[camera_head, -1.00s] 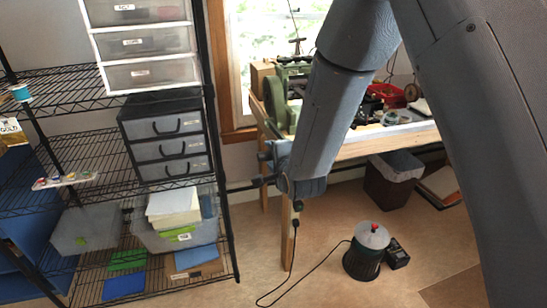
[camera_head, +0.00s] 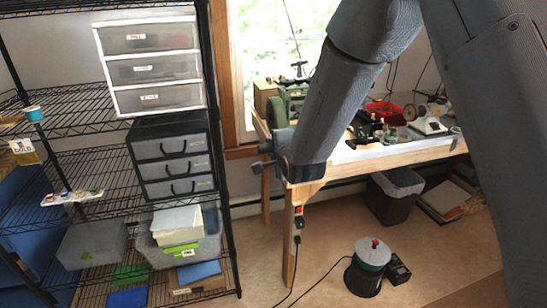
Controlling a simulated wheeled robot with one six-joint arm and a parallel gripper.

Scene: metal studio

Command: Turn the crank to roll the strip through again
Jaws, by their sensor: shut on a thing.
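A green machine (camera_head: 289,100) stands at the left end of the wooden workbench, below the window. I take it for the rolling mill; my forearm covers much of it. My gripper (camera_head: 264,157) shows only in part at the lower end of my arm, beside the bench's front left corner. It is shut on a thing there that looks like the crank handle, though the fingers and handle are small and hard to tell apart. The rest of the crank and the strip cannot be made out.
The wooden workbench (camera_head: 392,149) carries small tools and a red tray (camera_head: 383,109). A black wire shelf (camera_head: 225,150) with drawers and bins stands at left. A round pot-like device (camera_head: 369,268) with a cord and a bin (camera_head: 393,198) are on the floor.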

